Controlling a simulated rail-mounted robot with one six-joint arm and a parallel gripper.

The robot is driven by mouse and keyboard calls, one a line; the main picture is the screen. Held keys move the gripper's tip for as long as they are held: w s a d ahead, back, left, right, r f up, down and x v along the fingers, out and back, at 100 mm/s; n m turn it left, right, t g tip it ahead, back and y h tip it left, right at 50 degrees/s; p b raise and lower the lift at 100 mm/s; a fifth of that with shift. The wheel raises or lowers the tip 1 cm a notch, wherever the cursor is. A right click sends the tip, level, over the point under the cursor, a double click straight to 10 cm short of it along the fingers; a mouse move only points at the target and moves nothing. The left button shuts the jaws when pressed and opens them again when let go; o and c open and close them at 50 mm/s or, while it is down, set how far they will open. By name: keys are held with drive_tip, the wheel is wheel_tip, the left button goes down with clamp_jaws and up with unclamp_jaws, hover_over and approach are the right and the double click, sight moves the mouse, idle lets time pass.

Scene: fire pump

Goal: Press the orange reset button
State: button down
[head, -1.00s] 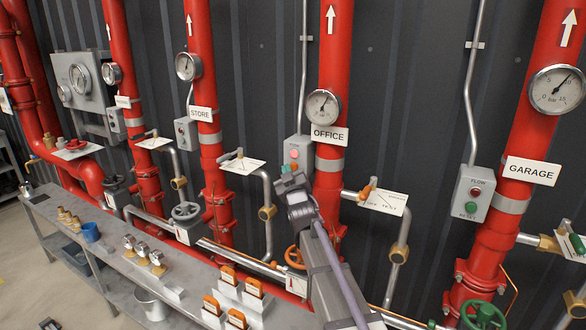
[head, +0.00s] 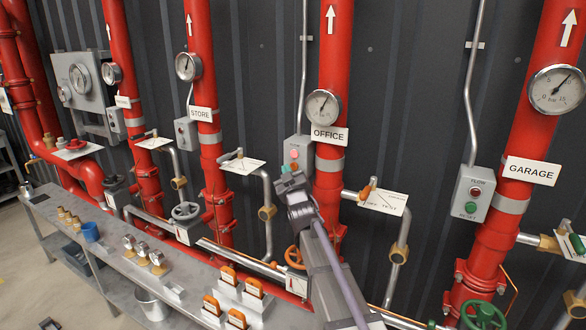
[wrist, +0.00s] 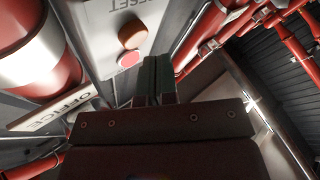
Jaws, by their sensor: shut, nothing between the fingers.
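The orange reset button (head: 286,168) is on the grey box (head: 303,147) beside the OFFICE pipe, under a lit pink lamp (head: 294,154).
The red OFFICE pipe (head: 334,70) with its gauge (head: 323,106) and sign (head: 329,135) stands right of the box. A valve lever and label plate (head: 384,200) lie to the right. A similar GARAGE box (head: 474,194) has a green button. A bench (head: 130,268) runs below.

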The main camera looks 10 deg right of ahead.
idle(0.8)
drive_tip(key=shift+w+d, duration=0.3)
drive_tip(key=shift+w, duration=0.05)
drive_tip(key=shift+w+d, duration=0.35)
idle(0.7)
drive_tip(key=shift+s+a, duration=0.65)
drive_tip(key=shift+s, duration=0.05)
drive_tip(key=s+a, duration=0.1)
drive_tip(key=s, duration=0.1)
drive_tip(key=s+a, duration=0.1)
drive_tip(key=a, duration=0.1)
drive_tip(key=shift+s+a, duration=0.15)
drive_tip(key=shift+s, duration=0.2)
idle(0.7)
